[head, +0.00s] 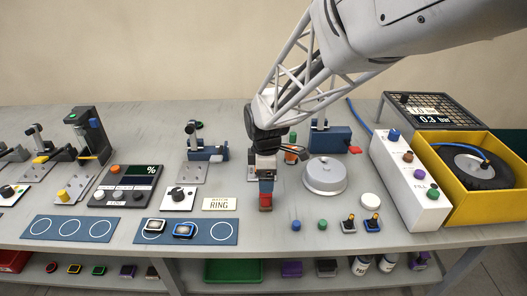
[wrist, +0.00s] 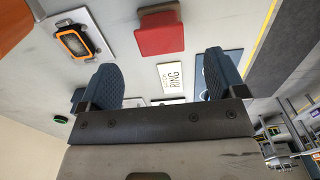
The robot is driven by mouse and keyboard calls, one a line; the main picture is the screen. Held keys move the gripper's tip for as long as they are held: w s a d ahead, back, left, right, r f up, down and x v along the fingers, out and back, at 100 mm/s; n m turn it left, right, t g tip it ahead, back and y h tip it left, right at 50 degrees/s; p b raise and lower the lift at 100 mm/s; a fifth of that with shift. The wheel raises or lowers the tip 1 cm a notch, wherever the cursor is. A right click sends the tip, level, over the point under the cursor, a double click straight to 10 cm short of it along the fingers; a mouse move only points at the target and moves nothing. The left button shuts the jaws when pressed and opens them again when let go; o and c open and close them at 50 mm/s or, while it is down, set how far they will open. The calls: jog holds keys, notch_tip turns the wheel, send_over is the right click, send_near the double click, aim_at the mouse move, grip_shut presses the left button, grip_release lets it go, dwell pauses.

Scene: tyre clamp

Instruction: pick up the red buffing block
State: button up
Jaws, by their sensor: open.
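The red buffing block (head: 265,203) shows directly under my gripper (head: 265,184) in the head view, near the table's front. In the wrist view the red block (wrist: 160,32) lies ahead of the fingers, in line with the gap between them. My gripper (wrist: 162,78) is open, with its two dark blue padded fingers apart and nothing between them. The fingers do not visibly touch the block. In the head view the gripper hides part of the block's upper side.
A "RING" card (head: 219,204) lies left of the block. A blue mat (head: 219,230) with ringed spots lies at the front left. A round grey lidded piece (head: 324,176) stands to the right. Small green (head: 322,225) and blue (head: 296,225) pieces stand at the front right.

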jog(key=shift+f, duration=0.55)
jog(key=shift+f, duration=2.65)
jog(key=c, duration=1.2)
jog(key=shift+o, duration=0.2)
jog(key=shift+r, duration=0.15)
jog(key=shift+r, duration=1.45)
jog(key=shift+s+r, duration=0.2)
jog(key=shift+r, duration=0.1)
jog(key=s+d, duration=0.2)
jog(key=s, duration=0.5)
jog(key=s+d+r, duration=0.1)
jog(key=s+d, duration=0.1)
jog(key=s, duration=0.6)
jog(key=shift+d+r, duration=0.15)
jog(key=shift+d, duration=0.1)
